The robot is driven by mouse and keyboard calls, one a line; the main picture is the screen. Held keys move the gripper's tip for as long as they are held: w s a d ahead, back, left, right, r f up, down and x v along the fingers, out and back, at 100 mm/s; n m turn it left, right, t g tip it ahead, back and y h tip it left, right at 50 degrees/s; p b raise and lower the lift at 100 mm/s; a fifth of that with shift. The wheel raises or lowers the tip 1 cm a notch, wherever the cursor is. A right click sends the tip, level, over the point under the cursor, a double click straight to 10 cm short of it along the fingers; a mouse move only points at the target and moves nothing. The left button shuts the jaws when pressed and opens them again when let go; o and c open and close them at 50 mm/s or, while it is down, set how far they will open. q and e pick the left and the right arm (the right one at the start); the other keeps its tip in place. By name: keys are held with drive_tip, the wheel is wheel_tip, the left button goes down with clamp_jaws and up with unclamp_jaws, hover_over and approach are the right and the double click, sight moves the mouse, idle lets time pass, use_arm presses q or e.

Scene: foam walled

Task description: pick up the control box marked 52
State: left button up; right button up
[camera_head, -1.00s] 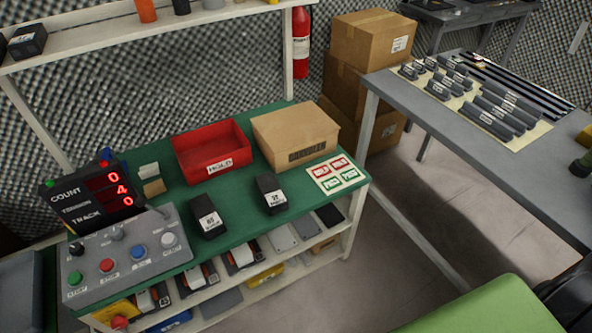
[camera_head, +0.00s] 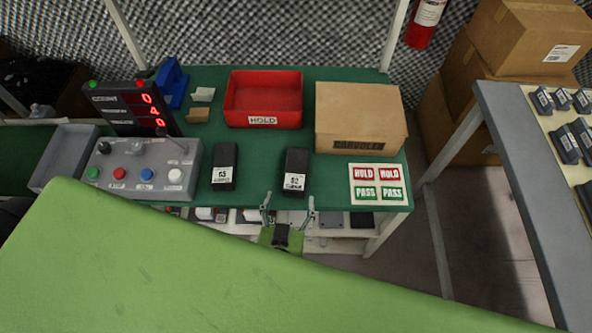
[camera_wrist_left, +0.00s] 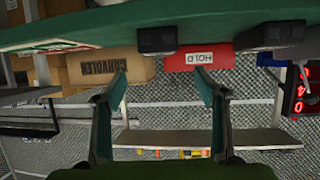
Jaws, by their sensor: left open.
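The control box marked 52 (camera_head: 296,170) is a black block with a white label on the green bench, below the carton in the head view. A similar black box marked 53 (camera_head: 225,165) stands to its left. My left gripper (camera_head: 288,207) is open and empty at the bench's front edge, just in front of box 52 and apart from it. In the upside-down left wrist view, box 52 (camera_wrist_left: 157,39) shows as a dark block at the top, above my spread fingers (camera_wrist_left: 162,86). Its label is not visible there. My right gripper is not in view.
A red HOLD bin (camera_head: 263,99) and a carton (camera_head: 360,118) stand behind the boxes. A HOLD/PASS card (camera_head: 378,184) lies to the right. A button panel (camera_head: 145,170) and counter display (camera_head: 130,108) stand left. A grey table (camera_head: 520,180) is at right.

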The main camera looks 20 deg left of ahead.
use_arm(q)
approach(296, 169)
drive_tip(key=b+x, duration=0.1)
drive_tip(key=x, duration=0.4)
drive_tip(key=shift+s+f, duration=0.1)
drive_tip(key=b+x, duration=0.1)
drive_tip(key=x, duration=0.4)
drive_tip(key=shift+w, duration=0.2)
drive_tip(key=c, duration=1.4)
drive_tip(key=shift+c, duration=0.2)
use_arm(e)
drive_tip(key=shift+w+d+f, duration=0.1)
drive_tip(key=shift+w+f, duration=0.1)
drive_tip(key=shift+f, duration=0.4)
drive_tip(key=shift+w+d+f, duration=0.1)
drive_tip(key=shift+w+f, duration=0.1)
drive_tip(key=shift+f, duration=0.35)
